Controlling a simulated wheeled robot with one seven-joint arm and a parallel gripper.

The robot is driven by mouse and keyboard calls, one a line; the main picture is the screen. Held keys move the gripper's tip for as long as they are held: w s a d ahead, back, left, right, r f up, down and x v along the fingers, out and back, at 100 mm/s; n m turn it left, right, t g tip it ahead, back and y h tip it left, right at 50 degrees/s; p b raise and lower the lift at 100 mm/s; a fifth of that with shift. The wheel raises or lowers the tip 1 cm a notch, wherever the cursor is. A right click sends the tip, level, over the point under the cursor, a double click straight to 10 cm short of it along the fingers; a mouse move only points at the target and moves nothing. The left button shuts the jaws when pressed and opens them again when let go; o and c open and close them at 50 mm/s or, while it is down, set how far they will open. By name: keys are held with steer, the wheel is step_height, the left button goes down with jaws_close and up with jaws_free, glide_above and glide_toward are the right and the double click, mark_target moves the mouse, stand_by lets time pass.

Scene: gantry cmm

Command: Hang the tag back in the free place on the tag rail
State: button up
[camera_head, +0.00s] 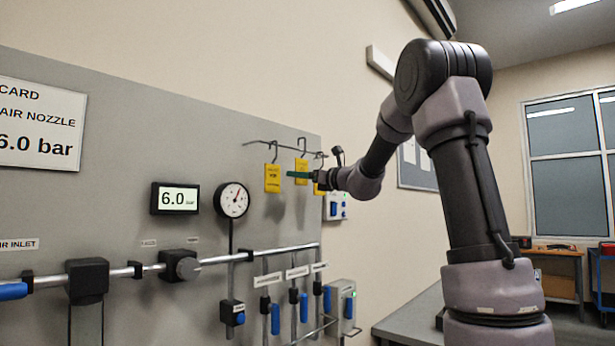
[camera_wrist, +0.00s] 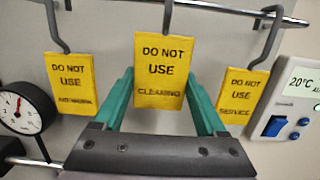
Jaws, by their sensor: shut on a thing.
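My gripper (camera_wrist: 158,100) has green fingers, one on each side of the middle yellow tag (camera_wrist: 161,68), and is shut on it. This tag reads DO NOT USE CLEANING and is upright and facing me. A hook (camera_wrist: 168,14) comes down to its top edge; I cannot tell whether the tag hangs on it. In the head view my gripper (camera_head: 297,175) reaches in from the right at the tag rail (camera_head: 285,148). A left tag (camera_wrist: 70,82) and a right tag (camera_wrist: 242,97), reading SERVICE, hang on their own hooks at either side.
A round gauge (camera_head: 232,200) and a 6.0 bar display (camera_head: 175,198) are on the panel left of the tags. A pipe (camera_head: 220,260) with valves runs below. A white control box (camera_wrist: 294,105) is close at the right of the tags.

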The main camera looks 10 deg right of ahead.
steer(key=shift+w+a+f, duration=0.25)
steer(key=shift+w+f, duration=0.1)
steer(key=shift+f, duration=0.25)
steer(key=shift+w+a+f, duration=0.2)
steer(key=shift+w+f, duration=0.15)
steer(key=shift+f, duration=0.2)
steer(key=o, duration=1)
